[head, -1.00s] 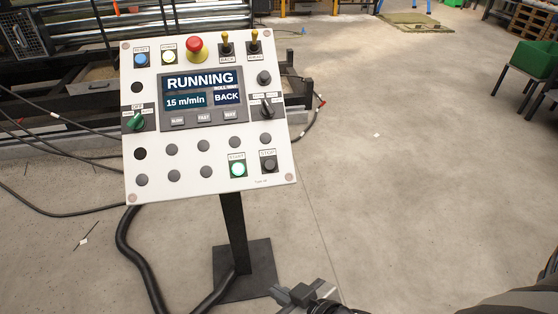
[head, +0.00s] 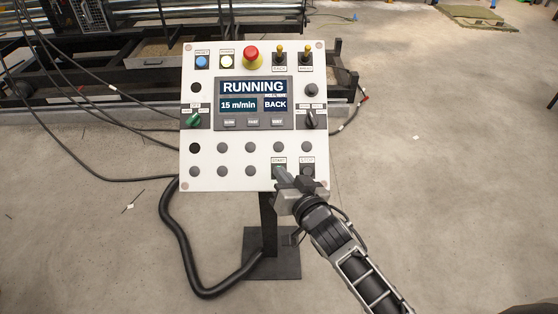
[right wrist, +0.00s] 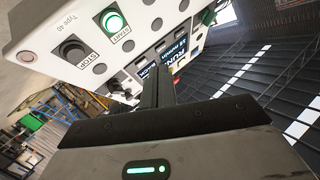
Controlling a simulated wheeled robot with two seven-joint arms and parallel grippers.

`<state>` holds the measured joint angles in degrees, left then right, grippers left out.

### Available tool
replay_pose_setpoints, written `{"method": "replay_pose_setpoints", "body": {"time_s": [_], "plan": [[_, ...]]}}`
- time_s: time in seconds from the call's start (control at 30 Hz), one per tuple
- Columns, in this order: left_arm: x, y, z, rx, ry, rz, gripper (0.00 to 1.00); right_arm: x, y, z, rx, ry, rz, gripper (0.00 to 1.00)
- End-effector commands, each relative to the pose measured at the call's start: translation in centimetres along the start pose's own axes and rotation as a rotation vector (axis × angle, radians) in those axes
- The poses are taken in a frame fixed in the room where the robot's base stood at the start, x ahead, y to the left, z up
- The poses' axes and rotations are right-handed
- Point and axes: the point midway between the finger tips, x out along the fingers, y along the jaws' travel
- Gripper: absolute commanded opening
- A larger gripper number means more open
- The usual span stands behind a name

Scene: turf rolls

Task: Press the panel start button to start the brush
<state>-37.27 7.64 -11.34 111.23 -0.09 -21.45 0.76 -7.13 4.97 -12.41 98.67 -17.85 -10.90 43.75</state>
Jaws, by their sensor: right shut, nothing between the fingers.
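The white control panel (head: 225,165) stands on a dark post, its screen (head: 252,95) reading RUNNING, 15 m/min and BACK. The start button is at the panel's lower right; in the head view my right gripper (head: 283,174) covers most of it. In the right wrist view the start button (right wrist: 113,20) is lit green beside the black stop button (right wrist: 73,48). My right gripper is shut and empty, its tips in front of the panel close to the start button. I cannot tell whether they touch it. My left gripper is out of view.
The panel also carries a red emergency button (head: 252,57), toggle switches and a green selector (head: 193,120). A thick black hose (head: 168,240) runs down beside the post base (head: 272,265). Machine frames stand behind. The floor to the right is clear.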

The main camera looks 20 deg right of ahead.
Motion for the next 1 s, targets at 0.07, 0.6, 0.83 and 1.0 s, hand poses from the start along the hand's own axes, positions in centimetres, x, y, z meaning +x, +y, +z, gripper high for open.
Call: {"method": "replay_pose_setpoints", "body": {"time_s": [0.07, 0.6, 0.83, 1.0], "plan": [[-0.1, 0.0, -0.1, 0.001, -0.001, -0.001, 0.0, 0.3, -0.1, -0.4, 0.006, 0.007, -0.003, 0.0], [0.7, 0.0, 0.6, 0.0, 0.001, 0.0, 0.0, 1.6, 1.0, 0.9, 0.006, 0.006, -0.002, 0.0], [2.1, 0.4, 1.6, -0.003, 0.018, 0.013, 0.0, 4.0, 2.8, 3.0, 0.005, 0.007, -0.003, 0.0], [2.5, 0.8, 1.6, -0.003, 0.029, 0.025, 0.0, 5.4, 3.7, 3.8, 0.005, 0.007, -0.003, 0.0]]}}
